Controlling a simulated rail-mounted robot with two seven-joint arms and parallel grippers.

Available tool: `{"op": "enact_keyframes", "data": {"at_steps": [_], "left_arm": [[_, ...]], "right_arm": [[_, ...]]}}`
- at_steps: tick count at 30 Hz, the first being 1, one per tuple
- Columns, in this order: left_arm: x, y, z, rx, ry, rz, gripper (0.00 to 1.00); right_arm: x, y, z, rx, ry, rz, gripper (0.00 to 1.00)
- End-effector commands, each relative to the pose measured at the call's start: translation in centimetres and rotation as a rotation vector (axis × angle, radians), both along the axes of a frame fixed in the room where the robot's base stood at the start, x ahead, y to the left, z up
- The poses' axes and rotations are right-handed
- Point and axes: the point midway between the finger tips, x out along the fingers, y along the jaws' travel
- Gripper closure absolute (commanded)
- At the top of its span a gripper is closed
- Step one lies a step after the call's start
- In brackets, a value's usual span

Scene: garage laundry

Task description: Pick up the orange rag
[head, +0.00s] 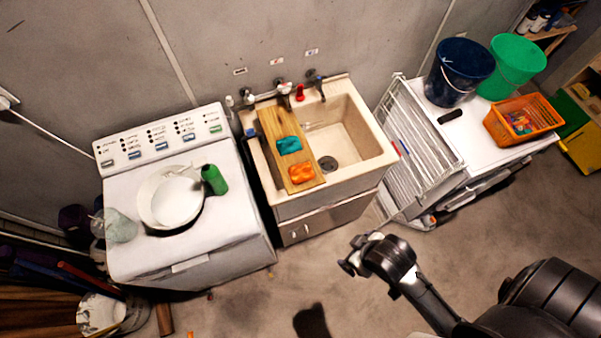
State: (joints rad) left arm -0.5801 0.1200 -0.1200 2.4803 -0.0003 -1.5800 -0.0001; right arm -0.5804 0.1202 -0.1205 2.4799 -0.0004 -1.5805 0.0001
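The orange rag (301,173) lies crumpled on the front end of a wooden board (273,124). The board rests across the left part of the beige utility sink (362,150). A teal rag (289,145) lies on the same board, just behind the orange one. My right gripper (349,257) is in front of the sink, to the right of and nearer than the orange rag, and clear of it. It is small and dark here, so its finger opening cannot be made out. My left gripper is not in view.
A white washer (228,232) at the left holds a white basin (157,198) and a green bottle (214,179). A white folding rack (414,140) stands right of the sink. Buckets (460,69) and an orange basket (521,122) sit at the right. Floor before the sink is mostly clear.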

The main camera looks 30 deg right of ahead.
Motion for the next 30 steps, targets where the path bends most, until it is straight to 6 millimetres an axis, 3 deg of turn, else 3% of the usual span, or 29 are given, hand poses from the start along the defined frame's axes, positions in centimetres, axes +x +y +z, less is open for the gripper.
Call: {"op": "enact_keyframes", "data": {"at_steps": [11, 30], "left_arm": [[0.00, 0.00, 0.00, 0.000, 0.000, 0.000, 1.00], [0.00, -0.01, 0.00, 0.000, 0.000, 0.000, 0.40]], "right_arm": [[-0.01, 0.00, 0.00, 0.000, 0.000, 0.000, 0.05], [0.00, -0.02, 0.00, 0.000, 0.000, 0.000, 0.05]]}}
